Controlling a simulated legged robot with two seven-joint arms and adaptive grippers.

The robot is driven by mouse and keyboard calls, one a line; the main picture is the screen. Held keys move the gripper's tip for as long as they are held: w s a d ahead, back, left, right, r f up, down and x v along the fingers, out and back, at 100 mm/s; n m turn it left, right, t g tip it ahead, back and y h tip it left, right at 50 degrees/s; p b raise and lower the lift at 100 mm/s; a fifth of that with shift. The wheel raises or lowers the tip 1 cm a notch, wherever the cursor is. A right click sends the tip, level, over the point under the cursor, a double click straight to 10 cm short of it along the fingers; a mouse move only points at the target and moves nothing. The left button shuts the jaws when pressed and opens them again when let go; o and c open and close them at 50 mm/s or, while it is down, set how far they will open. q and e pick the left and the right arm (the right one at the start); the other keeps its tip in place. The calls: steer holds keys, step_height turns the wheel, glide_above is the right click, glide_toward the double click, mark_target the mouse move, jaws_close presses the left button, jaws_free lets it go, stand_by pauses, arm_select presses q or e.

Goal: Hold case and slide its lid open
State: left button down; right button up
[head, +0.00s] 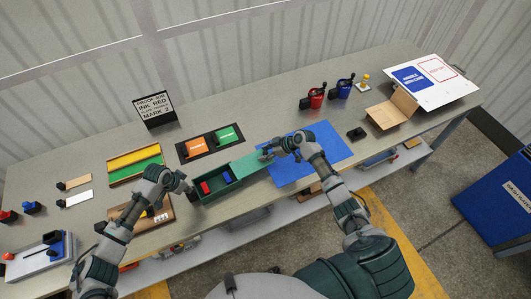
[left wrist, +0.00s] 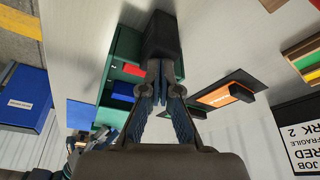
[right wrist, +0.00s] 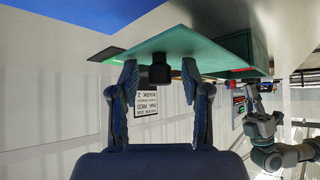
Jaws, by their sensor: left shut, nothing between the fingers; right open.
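The green case (head: 207,196) stands on the bench with its top largely uncovered; a red block (head: 205,187) and a blue block (head: 227,177) show inside. Its green lid (head: 250,164) extends out to the right, and a black knob (right wrist: 160,73) on it shows in the right wrist view. My right gripper (right wrist: 160,68) is open, with its fingers apart on either side of the knob as seen there. My left gripper (head: 188,188) is shut and empty at the case's left end. In the left wrist view, its fingertips (left wrist: 160,72) are close to a black block (left wrist: 160,38); contact is unclear.
A blue mat (head: 315,158) lies to the right, partly under my right arm. A black tray with orange and green pieces (head: 212,144) is behind the case. A yellow and green tray (head: 135,165) stands at left. A black sign (head: 154,108) stands at the back.

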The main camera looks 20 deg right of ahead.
arm_select(q)
steer(key=shift+s+f, duration=0.25)
steer(key=shift+f, duration=0.1)
arm_select(e)
steer(key=v, duration=1.2)
arm_select(q)
steer(key=shift+r, duration=0.1)
steer(key=r+p, duration=0.2)
steer(key=shift+w+d+r+p, duration=0.1)
steer(key=shift+w+r+p, duration=0.15)
steer(key=shift+p, duration=0.1)
steer(key=shift+r, duration=1.9)
arm_select(e)
steer(key=shift+w+r, duration=0.1)
steer(key=shift+r, duration=1.35)
steer(key=shift+d, duration=0.1)
